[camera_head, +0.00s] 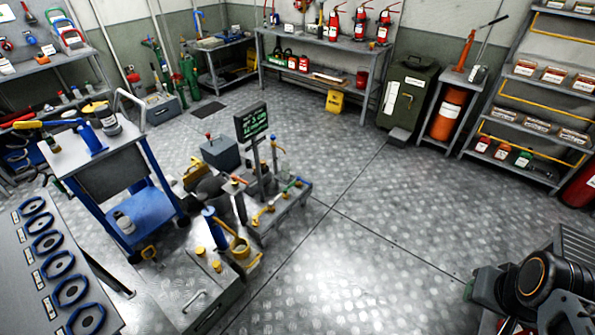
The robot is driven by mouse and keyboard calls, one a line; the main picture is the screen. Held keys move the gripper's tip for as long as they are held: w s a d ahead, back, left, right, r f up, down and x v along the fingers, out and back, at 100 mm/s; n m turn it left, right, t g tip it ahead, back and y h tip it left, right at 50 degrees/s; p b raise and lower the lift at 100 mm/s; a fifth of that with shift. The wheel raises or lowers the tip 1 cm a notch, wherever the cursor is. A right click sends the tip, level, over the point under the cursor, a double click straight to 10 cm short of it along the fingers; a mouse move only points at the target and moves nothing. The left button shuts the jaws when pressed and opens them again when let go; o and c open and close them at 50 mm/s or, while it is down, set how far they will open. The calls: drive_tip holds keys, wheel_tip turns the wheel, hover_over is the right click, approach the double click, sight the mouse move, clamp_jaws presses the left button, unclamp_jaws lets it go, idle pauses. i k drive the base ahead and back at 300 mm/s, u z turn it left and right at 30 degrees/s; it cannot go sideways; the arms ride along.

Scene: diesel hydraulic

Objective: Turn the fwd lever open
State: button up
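A low metal bench (297,212) stands in the middle of the floor. It carries several small levers and valves, among them one with a green handle (292,184) and one with a yellow handle (262,214). A lever with a red handle (238,180) stands just left of the bench. I cannot tell which is the fwd lever, because no label on them is readable. A dark sign (252,122) with green text stands behind the bench. Part of my arm shows at the bottom right, well apart from the bench. My gripper's fingers are not visible.
A blue cart (150,208) and a grey box (212,290) with yellow caps stand left of the bench. A grey panel with several blue-rimmed wheels (62,263) fills the lower left. Shelves (523,90) line the right wall. The floor (390,220) right of the bench is clear.

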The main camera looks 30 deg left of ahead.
sight(270, 203)
drive_tip(key=u, duration=0.3)
drive_tip(key=i, duration=1.5)
drive_tip(key=u, duration=1.85)
drive_tip(key=i, duration=1.3)
drive_tip(key=u, duration=0.9)
